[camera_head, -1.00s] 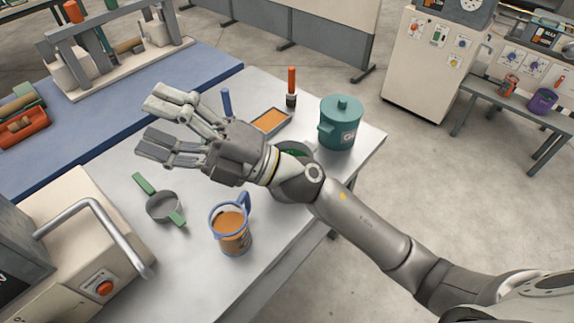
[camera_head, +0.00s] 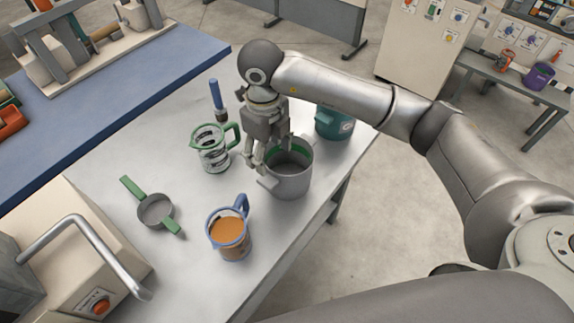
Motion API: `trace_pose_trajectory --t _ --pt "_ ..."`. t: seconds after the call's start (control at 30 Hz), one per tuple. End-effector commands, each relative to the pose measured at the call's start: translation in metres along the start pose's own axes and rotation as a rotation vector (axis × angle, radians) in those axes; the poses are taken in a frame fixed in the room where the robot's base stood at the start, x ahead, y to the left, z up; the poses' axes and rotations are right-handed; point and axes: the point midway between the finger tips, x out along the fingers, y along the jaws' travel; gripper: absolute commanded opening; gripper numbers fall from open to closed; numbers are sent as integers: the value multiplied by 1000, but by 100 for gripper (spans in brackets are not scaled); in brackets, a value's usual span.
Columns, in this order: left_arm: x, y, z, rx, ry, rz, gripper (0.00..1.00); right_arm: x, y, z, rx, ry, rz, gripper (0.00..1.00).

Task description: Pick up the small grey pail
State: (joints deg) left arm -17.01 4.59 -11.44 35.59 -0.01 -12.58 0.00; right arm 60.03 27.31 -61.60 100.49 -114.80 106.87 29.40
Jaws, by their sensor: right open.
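The small grey pail (camera_head: 291,184) stands upright on the light grey worktable, near its right edge. It is a round grey vessel with a green band inside the rim and a grey tab on its left side. My right gripper (camera_head: 262,163) points down at the pail's upper left rim. Its fingers are apart and open, some in front of or over the rim. I cannot tell whether they touch it. My left gripper is not in view.
A green-handled clear jug (camera_head: 213,157) stands close left of the gripper. A blue-handled jug of orange-brown liquid (camera_head: 229,238) is in front. A green-handled strainer (camera_head: 155,211) lies left. A teal lidded canister (camera_head: 333,124) stands behind the pail, partly hidden by my arm.

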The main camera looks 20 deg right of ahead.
Motion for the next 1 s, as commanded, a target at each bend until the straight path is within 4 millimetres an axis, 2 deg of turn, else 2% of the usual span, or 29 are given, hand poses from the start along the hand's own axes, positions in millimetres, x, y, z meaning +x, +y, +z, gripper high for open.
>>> trace_pose_trajectory --t 0.2,0.37,0.47,0.6,0.7,0.8,1.0 --pt "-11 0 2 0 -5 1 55 34 1 -1 0 4 3 65" --pt "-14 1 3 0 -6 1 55 45 2 -1 -2 2 3 65" --pt "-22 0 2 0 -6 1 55 54 6 -3 -3 5 6 65" --pt "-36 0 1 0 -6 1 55 74 12 -5 -3 4 7 65" --pt "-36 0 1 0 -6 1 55 88 10 -4 -3 3 6 65" --pt "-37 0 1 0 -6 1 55 95 10 -3 -3 1 5 65" --pt "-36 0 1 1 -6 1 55 97 10 -3 -3 -1 4 65"
